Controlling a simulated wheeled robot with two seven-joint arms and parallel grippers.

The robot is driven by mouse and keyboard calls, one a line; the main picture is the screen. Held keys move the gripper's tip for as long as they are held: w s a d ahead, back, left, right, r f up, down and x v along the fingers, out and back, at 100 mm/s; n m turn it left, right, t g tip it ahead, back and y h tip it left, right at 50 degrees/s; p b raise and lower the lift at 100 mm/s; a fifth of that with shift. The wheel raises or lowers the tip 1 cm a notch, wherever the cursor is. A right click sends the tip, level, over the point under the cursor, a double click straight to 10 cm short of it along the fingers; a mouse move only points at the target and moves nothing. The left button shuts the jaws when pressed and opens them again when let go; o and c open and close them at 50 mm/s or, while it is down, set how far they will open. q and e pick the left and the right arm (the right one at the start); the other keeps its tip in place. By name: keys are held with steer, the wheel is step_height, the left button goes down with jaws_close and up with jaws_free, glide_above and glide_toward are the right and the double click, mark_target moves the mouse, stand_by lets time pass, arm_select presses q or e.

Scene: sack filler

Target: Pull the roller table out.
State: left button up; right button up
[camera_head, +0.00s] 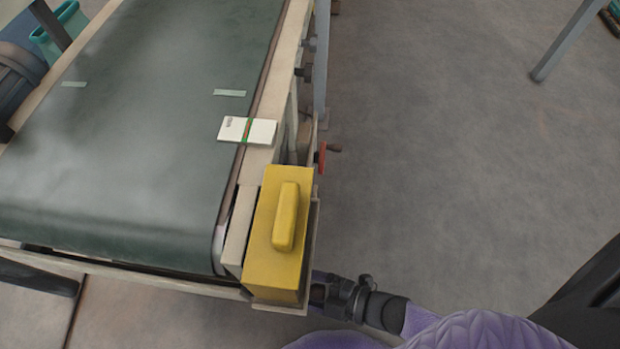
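A conveyor-like table with a dark green belt (130,130) and a pale frame fills the left half of the view. No bare rollers show, so I cannot tell whether it is the roller table. A yellow box (264,265) with a raised yellow grip-like block sits at its near right corner. My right gripper (322,292) is at the lower right side of this box, close to the frame corner. Its fingertips are partly hidden by the box and frame, so I cannot tell whether it grips anything. My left gripper is not in view.
A small white packet with a green and red band (247,130) lies on the belt's right edge. A red-orange crank or knob (322,157) sticks out from the frame's right side. A grey post (565,42) stands at upper right. The floor (450,150) between is clear.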

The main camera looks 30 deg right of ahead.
steer(key=shift+c, duration=0.3)
jaws_close()
stand_by(0.3)
